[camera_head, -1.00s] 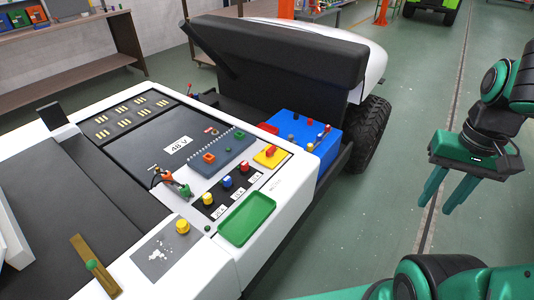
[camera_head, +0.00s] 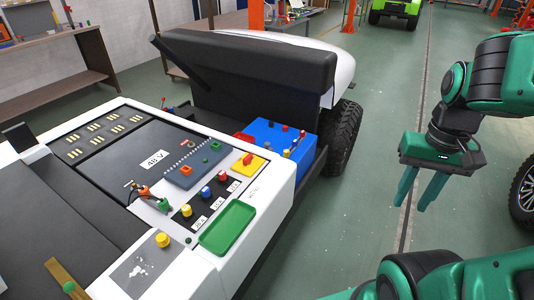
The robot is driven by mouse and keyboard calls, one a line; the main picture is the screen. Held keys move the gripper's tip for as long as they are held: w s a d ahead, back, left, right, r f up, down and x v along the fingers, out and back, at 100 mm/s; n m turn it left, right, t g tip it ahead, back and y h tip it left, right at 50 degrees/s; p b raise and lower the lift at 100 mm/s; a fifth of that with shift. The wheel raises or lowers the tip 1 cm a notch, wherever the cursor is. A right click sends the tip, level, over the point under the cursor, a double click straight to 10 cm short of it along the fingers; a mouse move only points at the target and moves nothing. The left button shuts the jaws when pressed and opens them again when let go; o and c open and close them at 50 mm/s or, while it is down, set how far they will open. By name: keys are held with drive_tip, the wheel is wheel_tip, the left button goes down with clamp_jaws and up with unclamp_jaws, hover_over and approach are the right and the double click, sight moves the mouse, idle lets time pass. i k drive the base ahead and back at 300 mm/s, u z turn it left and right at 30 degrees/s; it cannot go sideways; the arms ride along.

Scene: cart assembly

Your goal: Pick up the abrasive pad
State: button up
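I cannot make out a thing that is surely the abrasive pad. A grey patch with pale worn spots (camera_head: 140,272) lies on the white cart top at the lower middle, with a yellow knob-like piece (camera_head: 163,240) at its far edge. My gripper (camera_head: 411,207) hangs over the floor to the right of the cart, well apart from it. Its two green fingers point down with a gap between them, and nothing shows in the gap.
A green tray (camera_head: 202,241) lies on the cart's right edge. Near it are coloured knobs, a yellow block (camera_head: 254,168), the 48 V panel (camera_head: 120,160) and a blue box (camera_head: 270,133). A brown strip (camera_head: 62,275) lies at lower left. Open floor separates cart and arm.

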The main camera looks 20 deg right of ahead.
sight(266, 145)
drive_tip(key=k, duration=0.95)
drive_tip(key=z, duration=0.85)
drive_tip(key=i, duration=1.5)
drive_tip(key=u, duration=0.45)
drive_tip(key=i, duration=1)
drive_tip(key=u, duration=0.75)
